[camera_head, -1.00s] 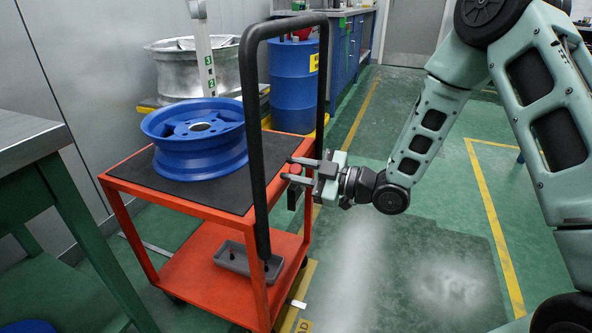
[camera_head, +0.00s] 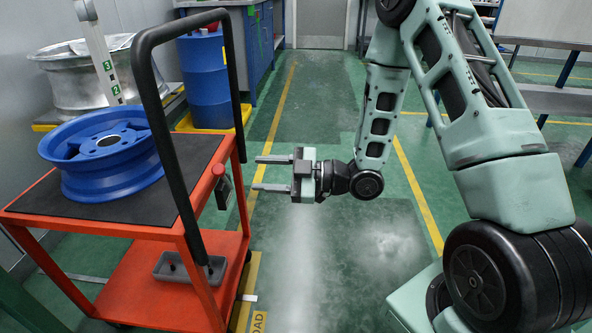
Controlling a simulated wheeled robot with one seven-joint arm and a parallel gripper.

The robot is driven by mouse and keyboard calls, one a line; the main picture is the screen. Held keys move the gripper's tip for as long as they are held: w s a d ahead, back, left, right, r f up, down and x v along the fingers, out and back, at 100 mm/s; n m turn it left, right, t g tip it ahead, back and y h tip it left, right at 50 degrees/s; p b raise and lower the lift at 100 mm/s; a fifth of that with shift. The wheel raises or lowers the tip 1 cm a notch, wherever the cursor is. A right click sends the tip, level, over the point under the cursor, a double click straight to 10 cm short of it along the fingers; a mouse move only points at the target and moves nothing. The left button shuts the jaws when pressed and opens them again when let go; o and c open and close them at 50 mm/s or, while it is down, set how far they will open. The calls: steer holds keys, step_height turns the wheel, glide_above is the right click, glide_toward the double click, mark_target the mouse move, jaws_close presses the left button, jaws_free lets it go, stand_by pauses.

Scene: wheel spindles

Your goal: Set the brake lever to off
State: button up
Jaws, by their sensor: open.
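The red cart (camera_head: 170,235) stands at the left with a black push handle (camera_head: 170,130). At its right side, near the top deck's corner, is a small lever with a red knob (camera_head: 218,169) above a dark grey block (camera_head: 224,191). This looks like the brake lever; I cannot read any on or off marking. My gripper (camera_head: 257,173) is open and empty. Its two parallel fingers point left toward the lever, with a gap between the fingertips and the lever.
A blue wheel rim (camera_head: 104,150) lies on the cart's black mat (camera_head: 140,207). A grey tray (camera_head: 180,268) sits on its lower shelf. Behind are a blue drum (camera_head: 204,80) and a silver rim (camera_head: 75,75). The green floor right of the cart is open.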

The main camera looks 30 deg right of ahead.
steer(key=v, duration=0.6)
steer(key=shift+s+d+p, duration=0.25)
steer(key=shift+p, duration=0.15)
steer(key=w+a+m+g+h, duration=0.3)
steer(key=a+h, duration=0.5)
steer(key=h, duration=0.1)
steer(key=s+a+r+m+g+h, duration=0.2)
steer(key=s, duration=0.6)
steer(key=s+a+r+m+g+h, duration=0.1)
steer(key=s+a+r+m+g, duration=0.15)
steer(key=s, duration=0.55)
steer(key=s+a+r+m+g+h, duration=0.2)
steer(key=s+g, duration=0.1)
steer(key=s, duration=0.5)
step_height(320, 180, up, 32)
steer(key=p, duration=3.2)
steer(key=shift+s+a+f, duration=0.2)
steer(key=shift+f, duration=0.05)
